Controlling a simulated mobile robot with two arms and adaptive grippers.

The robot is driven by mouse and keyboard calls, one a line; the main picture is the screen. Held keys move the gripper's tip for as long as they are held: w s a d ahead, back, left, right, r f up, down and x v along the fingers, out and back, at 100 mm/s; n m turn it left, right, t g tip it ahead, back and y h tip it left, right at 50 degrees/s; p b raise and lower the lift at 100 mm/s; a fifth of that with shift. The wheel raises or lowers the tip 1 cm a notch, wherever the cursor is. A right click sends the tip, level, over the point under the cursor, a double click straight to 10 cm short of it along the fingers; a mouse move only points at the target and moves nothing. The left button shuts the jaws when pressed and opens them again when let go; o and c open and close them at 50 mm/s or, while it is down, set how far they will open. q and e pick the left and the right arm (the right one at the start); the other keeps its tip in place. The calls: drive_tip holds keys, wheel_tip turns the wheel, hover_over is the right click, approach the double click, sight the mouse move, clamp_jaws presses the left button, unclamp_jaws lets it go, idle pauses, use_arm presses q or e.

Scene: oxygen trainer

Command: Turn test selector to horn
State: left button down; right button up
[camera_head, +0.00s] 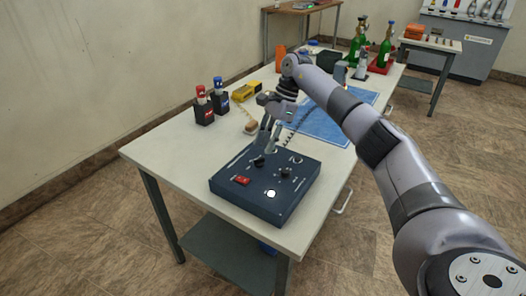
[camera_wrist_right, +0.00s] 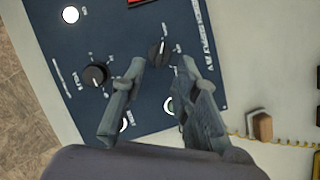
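A dark blue control box (camera_head: 230,188) lies on the near end of the white table. It has two black knobs, a red switch (camera_head: 242,180) and a lit white round lamp (camera_head: 271,193). One knob (camera_head: 257,162) is at my right gripper (camera_head: 264,151); the other knob (camera_head: 285,171) stands clear to its right. In the right wrist view, my open right gripper (camera_wrist_right: 161,62) has its fingers apart, with the first knob (camera_wrist_right: 158,52) between the tips; contact cannot be told. The other knob (camera_wrist_right: 95,75) is outside the fingers. Labels are too small to read. My left gripper is out of view.
Red-capped and blue-capped holders (camera_head: 203,105), a yellow device (camera_head: 246,91) and a tan block (camera_head: 251,127) lie beyond the box. A blue mat (camera_head: 325,125) and green bottles (camera_head: 384,52) are farther back. The table's front corner is clear.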

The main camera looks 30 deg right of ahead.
drive_tip(key=v, duration=0.8)
drive_tip(key=shift+s+f, duration=0.1)
drive_tip(key=shift+f, duration=0.05)
